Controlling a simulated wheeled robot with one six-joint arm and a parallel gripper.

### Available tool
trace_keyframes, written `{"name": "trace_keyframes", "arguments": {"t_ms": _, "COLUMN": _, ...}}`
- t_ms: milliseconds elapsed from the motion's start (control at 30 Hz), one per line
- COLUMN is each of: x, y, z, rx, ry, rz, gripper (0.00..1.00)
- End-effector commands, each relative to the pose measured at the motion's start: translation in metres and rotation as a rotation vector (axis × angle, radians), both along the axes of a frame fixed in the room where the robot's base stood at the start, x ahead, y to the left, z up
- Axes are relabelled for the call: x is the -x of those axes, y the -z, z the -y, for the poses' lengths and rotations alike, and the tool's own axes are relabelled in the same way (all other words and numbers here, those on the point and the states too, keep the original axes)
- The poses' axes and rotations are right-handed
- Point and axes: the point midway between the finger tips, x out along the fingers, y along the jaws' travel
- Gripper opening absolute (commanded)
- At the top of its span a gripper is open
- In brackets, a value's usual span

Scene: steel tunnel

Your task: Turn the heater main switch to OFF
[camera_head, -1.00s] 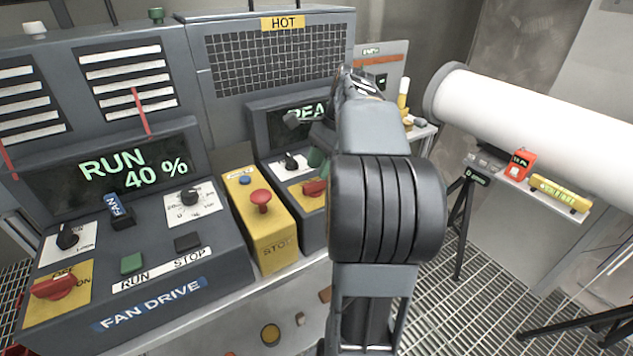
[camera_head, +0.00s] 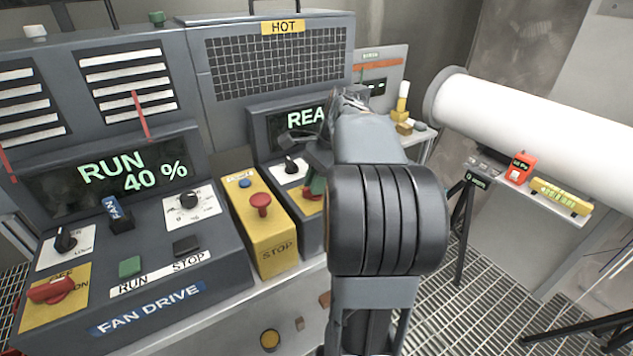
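The heater unit (camera_head: 285,235) stands right of the yellow stop box, with a lit display (camera_head: 306,119) reading "REA", the rest hidden behind my arm. A red rotary switch (camera_head: 318,185) on a yellow plate sits on its sloped front, partly hidden by my arm; its setting cannot be read. A dark knob on a white plate (camera_head: 291,166) is just left of and above it. The visible dark part of my gripper (camera_head: 312,150) hangs above the red switch, close to it. Contact and finger opening cannot be made out.
The fan drive console (camera_head: 130,250) fills the left, with its own red switch (camera_head: 50,290). A yellow stop box (camera_head: 262,225) with a red button stands beside the heater. A mesh panel marked HOT (camera_head: 278,65) rises behind. A white pipe (camera_head: 540,125) is at right.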

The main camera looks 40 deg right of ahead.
Motion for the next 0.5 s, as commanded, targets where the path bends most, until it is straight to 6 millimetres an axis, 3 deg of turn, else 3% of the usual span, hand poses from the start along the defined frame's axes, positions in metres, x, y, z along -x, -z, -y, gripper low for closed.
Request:
{"name": "trace_keyframes", "arguments": {"t_ms": 133, "x": 0.0002, "y": 0.0000, "z": 0.0001, "rx": 0.000, "ry": 0.000, "rz": -0.001, "gripper": 0.00}}
{"name": "trace_keyframes", "arguments": {"t_ms": 500, "x": 0.0000, "y": -0.0016, "z": 0.0001, "rx": -0.001, "ry": -0.039, "rz": -0.003, "gripper": 0.00}}
